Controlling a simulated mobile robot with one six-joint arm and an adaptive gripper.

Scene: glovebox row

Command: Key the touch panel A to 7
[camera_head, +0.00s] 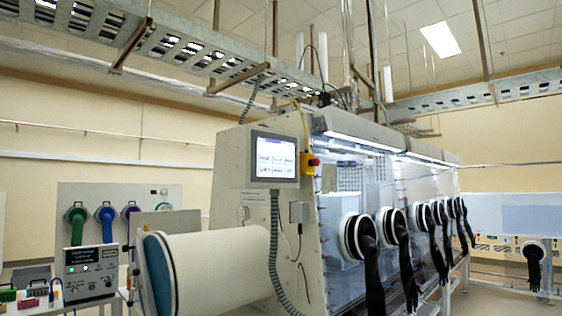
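A touch screen (276,157) in a pale housing is mounted on the near end of the glovebox, left of a yellow box with a red button. It is lit and shows rows of small icons, too small to read. A grey control box (91,271) with a small dark display and several knobs or buttons stands at the lower left. Its display text cannot be read. I see no legible "A" label on either, so I cannot tell which is touch panel A. My gripper is not in view.
The long glovebox (340,228) has several black gloves hanging from its front ports. A large white cylinder (215,268) juts out below the screen. A red-button yellow box (309,163) sits beside the screen. Small coloured items (32,292) lie at lower left.

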